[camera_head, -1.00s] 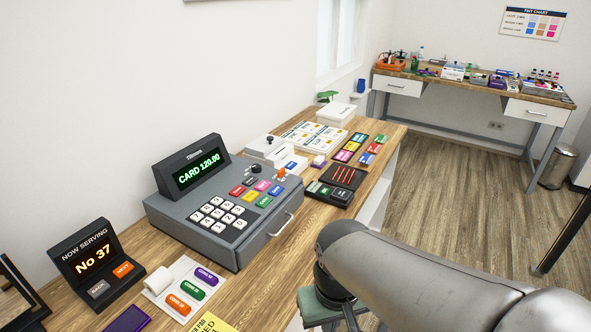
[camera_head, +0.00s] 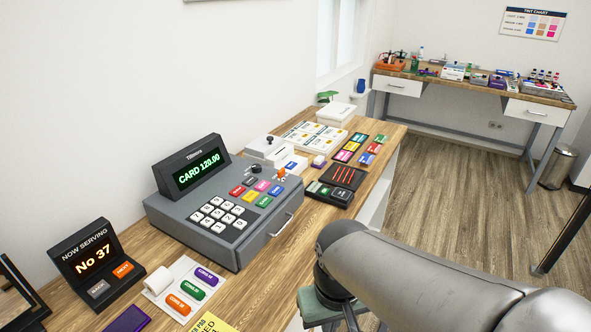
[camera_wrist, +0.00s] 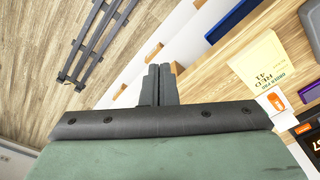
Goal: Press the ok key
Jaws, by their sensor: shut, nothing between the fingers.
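The grey cash register (camera_head: 222,210) stands on the wooden counter, with white number keys, several coloured keys and a screen (camera_head: 195,172) that reads CARD 120.00. A small dark keypad device (camera_head: 341,196) with a green part lies to its right. The key lettering is too small to read, so I cannot tell which key is ok. My gripper (camera_wrist: 158,84) is shut and empty in the wrist view, over the counter's front edge and the floor. It is apart from the register and touches no key. In the head view its fingertips are hidden or out of frame.
A No 37 display (camera_head: 95,262), a card with coloured labels (camera_head: 168,309) and a yellow note (camera_wrist: 258,68) lie at the near left of the counter. A black tray with red sticks (camera_head: 344,177) lies beyond the keypad device. Bare counter (camera_head: 262,275) runs before the register.

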